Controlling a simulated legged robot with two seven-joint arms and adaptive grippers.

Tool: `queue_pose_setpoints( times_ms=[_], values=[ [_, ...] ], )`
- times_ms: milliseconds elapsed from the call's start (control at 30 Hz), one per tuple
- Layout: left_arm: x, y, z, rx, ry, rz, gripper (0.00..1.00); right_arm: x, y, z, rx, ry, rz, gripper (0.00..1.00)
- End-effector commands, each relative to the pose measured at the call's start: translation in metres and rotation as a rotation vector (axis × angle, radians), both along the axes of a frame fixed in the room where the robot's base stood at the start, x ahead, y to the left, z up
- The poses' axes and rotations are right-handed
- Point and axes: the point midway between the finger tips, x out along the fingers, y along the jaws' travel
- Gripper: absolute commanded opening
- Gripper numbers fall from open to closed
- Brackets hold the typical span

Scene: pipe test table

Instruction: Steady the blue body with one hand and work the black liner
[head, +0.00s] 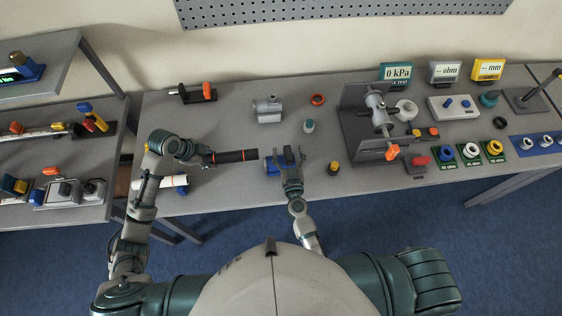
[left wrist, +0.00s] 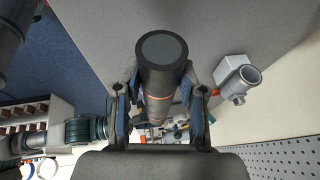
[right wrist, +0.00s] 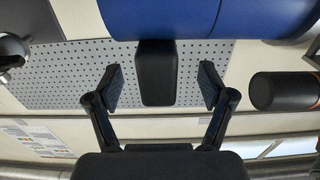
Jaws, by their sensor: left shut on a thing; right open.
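The black liner (head: 237,156) is a dark cylinder with a thin orange ring. My left gripper (head: 203,156) is shut on it near its left end and holds it roughly level. In the left wrist view the liner (left wrist: 162,62) sits between the fingers, its round end toward the camera. The blue body (head: 271,166) is right of the liner's free end, apart from it and partly hidden by my right gripper (head: 289,155). In the right wrist view the blue body (right wrist: 220,15) lies beyond the open fingers, and a black block (right wrist: 157,75) below it stands between them, with gaps on both sides.
A white tube (head: 172,182) lies below my left gripper. A grey fitting (head: 268,109), a teal-capped piece (head: 309,126) and a yellow-topped piece (head: 333,168) stand nearby. A grey fixture (head: 358,125) stands to the right. The table front between them is mostly clear.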

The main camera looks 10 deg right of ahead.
Motion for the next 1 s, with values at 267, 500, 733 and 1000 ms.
queue_pose_setpoints(
  times_ms=[267,500,733,1000],
  values=[
    [0.0,0.0,0.023,0.0,-0.002,0.0,0.04,0.0,0.0,0.019,0.0,0.0,0.001,0.81],
    [0.0,0.0,0.039,0.0,-0.002,0.0,0.04,0.0,0.0,0.031,0.0,0.0,0.0,0.81],
    [0.001,0.0,0.054,0.0,-0.003,0.0,0.04,0.0,0.0,0.044,0.001,0.0,0.0,0.81],
    [0.001,0.0,0.064,0.0,-0.003,0.0,0.04,0.0,0.0,0.06,0.002,0.001,0.0,0.81]
  ],
)
